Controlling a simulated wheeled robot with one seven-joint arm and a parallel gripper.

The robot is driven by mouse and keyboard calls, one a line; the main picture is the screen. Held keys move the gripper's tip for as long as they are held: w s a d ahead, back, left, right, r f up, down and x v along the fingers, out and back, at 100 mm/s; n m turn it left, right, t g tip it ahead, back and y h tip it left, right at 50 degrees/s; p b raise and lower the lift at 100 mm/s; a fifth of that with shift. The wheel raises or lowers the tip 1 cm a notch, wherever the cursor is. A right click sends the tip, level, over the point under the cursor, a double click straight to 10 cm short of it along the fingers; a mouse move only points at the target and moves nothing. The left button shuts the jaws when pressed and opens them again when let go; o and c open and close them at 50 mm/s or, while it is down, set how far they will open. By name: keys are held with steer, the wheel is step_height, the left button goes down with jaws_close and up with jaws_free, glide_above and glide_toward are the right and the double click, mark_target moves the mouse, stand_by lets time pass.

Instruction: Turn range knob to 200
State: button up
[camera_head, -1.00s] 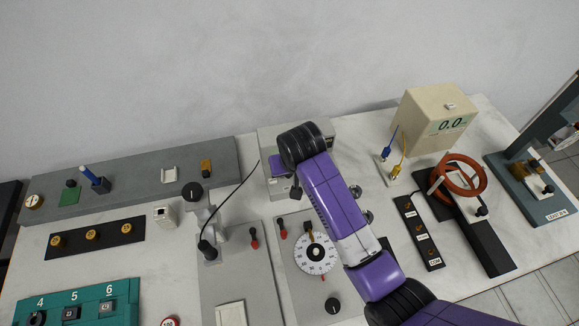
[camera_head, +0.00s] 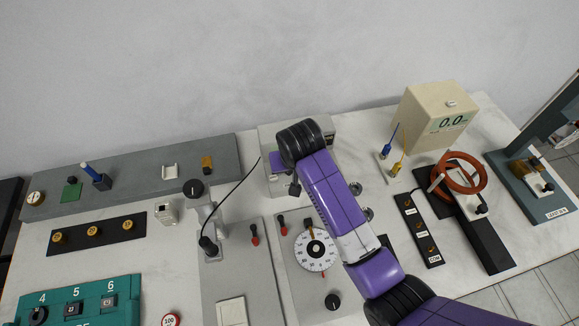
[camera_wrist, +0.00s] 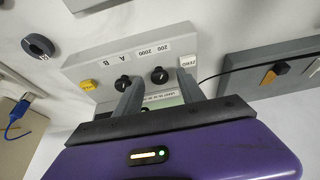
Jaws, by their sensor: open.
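The range knob (camera_wrist: 159,75) is a small round black knob on a light grey instrument box (camera_wrist: 85,68), beside a label reading 200 and 2000. In the wrist view it lies between the two dark fingertips of my gripper (camera_wrist: 160,82). The gripper is open, and I cannot tell whether a finger touches the knob. The knob's pointer is too small to read. A second black knob (camera_wrist: 123,82), by the label A B, is close to the left finger. In the head view my arm covers most of the instrument box (camera_head: 268,135).
A white ZERO button (camera_wrist: 190,66) is near the right finger, and a yellow button (camera_wrist: 88,85) is at the box's left. A black cable (camera_head: 233,190) runs just left of the box. A beige meter (camera_head: 435,110) reading 0.0 stands to the right.

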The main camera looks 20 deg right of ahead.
steer(key=v, duration=0.7)
steer(key=shift+r+b, duration=0.3)
steer(key=shift+s, duration=0.15)
